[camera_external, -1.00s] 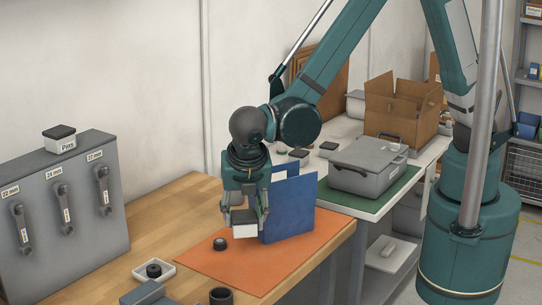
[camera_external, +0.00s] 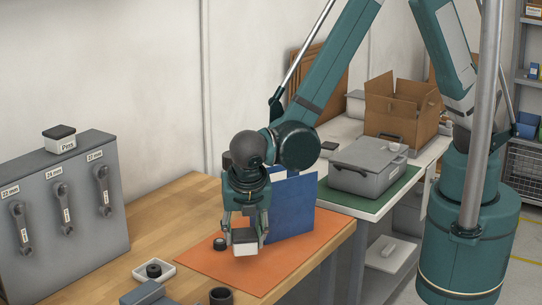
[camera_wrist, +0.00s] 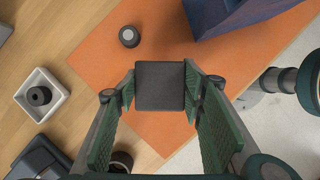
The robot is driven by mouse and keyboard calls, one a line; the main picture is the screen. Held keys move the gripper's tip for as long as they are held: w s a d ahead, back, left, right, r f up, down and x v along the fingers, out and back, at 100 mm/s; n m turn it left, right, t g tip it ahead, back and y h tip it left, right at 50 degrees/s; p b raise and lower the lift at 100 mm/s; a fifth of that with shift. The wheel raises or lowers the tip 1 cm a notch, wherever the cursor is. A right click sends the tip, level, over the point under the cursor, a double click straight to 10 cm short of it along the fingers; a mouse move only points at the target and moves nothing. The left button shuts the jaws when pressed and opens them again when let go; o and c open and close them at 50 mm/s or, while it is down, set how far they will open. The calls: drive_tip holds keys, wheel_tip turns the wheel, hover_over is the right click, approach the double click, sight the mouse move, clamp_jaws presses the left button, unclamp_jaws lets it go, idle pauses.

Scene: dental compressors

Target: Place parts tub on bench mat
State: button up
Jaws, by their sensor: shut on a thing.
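My gripper (camera_external: 244,229) is shut on a small white parts tub with a dark lid (camera_external: 245,248), one finger on each side. In the wrist view the tub's dark square lid (camera_wrist: 160,86) sits between the two green finger pads. The tub is upright, over the orange bench mat (camera_external: 205,262), to the front left of the blue binder-like stand. It looks at or just above the mat; I cannot tell if it touches. The mat also shows around the tub in the wrist view (camera_wrist: 95,55).
A blue upright holder (camera_external: 291,208) stands on the mat close behind right. A small dark round part (camera_external: 219,244) lies left of the tub. A white dish (camera_external: 154,271) and a dark cup (camera_external: 221,296) are nearby. A "Pins" tub (camera_external: 60,140) sits on the grey wrench cabinet.

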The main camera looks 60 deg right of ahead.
sight(245, 246)
drive_tip(key=shift+f, duration=1.8)
drive_tip(key=shift+f, duration=0.15)
drive_tip(key=o, duration=1)
drive_tip(key=shift+c, duration=0.2)
drive_tip(key=shift+r, duration=0.2)
drive_tip(key=v, duration=1.2)
drive_tip(key=shift+w+d, duration=0.1)
